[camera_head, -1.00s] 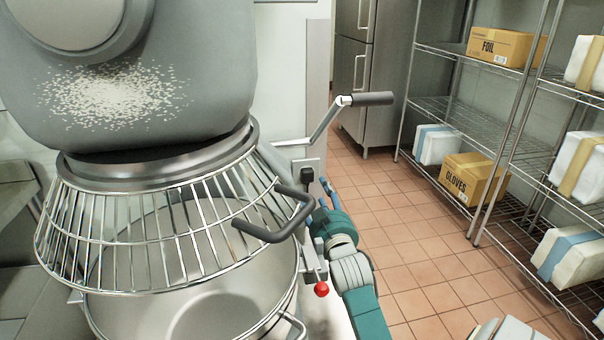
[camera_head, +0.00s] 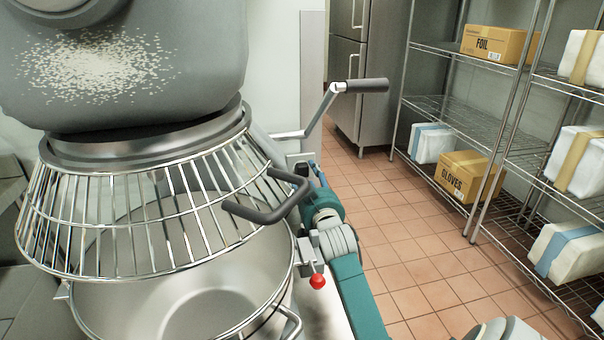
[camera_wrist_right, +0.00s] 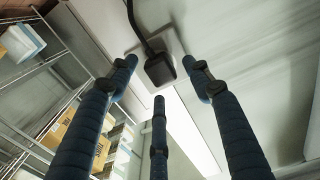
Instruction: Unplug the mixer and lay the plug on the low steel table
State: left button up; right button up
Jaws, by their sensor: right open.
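The mixer (camera_head: 130,60) is a big grey machine with a wire bowl guard (camera_head: 150,215) and a steel bowl (camera_head: 205,310). In the right wrist view its black plug (camera_wrist_right: 160,68) sits in a pale wall plate (camera_wrist_right: 178,45), with a black cord running up from it. My right gripper (camera_wrist_right: 160,80) is open, its blue fingers spread around the plug with gaps visible. In the head view my right gripper (camera_head: 317,178) is by the wall behind the guard handle, and the plug is hidden. My left gripper is not in view. I cannot clearly identify the low steel table.
A crank with a grey handle (camera_head: 360,86) and the dark guard handle (camera_head: 268,205) stick out close to my right arm. A red knob (camera_head: 317,281) is beside it. Wire shelves (camera_head: 480,130) with boxes stand right. The tiled floor (camera_head: 400,240) between is clear.

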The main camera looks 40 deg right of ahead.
aim_at(302, 170)
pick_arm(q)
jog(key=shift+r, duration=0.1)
pick_arm(e)
jog(key=shift+x, duration=1.3)
pick_arm(q)
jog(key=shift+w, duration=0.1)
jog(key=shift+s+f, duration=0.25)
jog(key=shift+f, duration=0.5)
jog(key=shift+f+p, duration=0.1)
jog(key=shift+p, duration=0.2)
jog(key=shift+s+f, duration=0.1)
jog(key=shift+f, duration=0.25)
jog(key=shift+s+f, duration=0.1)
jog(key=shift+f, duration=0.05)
